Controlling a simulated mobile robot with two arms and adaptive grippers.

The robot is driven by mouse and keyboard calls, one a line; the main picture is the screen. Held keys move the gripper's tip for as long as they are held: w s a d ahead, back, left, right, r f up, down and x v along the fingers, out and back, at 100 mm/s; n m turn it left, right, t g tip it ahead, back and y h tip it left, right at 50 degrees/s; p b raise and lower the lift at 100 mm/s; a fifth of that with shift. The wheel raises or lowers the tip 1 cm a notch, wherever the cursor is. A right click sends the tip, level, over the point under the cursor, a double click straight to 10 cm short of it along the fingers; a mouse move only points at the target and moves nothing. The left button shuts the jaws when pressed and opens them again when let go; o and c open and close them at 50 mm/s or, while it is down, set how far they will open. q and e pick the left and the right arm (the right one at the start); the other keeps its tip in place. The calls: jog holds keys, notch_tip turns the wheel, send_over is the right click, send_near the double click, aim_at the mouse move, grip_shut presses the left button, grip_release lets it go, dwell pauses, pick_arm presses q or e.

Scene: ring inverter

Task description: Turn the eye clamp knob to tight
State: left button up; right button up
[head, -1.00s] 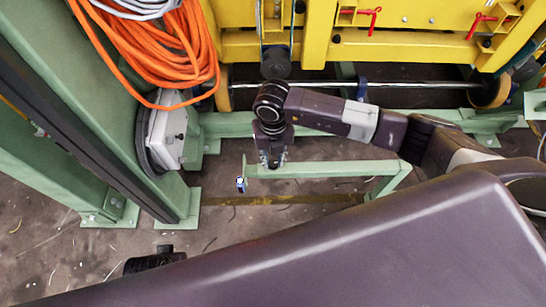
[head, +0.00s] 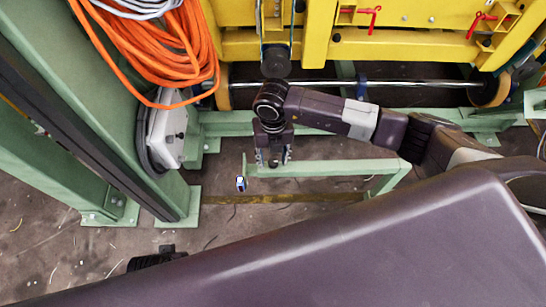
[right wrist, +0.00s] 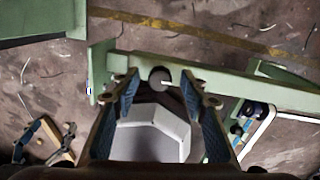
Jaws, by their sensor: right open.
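A dark round knob (right wrist: 159,77) with a thin light line pointing right sits on a green bar (right wrist: 225,88) in the right wrist view. It looks like the eye clamp knob; no label is legible. In the head view the green bar (head: 335,168) runs rightward from beneath my right gripper (head: 273,160), which hides the knob. My right gripper (right wrist: 160,86) is open, its fingers on either side of the knob in the picture. No grip on the knob shows.
A small blue-and-white item (head: 241,184) is by the bar's left end. A yellow frame (head: 400,45) and a metal shaft (head: 410,84) lie behind my arm. Orange cable (head: 165,50) and a green post (head: 125,120) stand left. Bare floor (head: 215,225) shows below the bar.

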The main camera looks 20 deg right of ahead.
aim_at(273, 161)
notch_tip(273, 161, up, 12)
dwell(0.6)
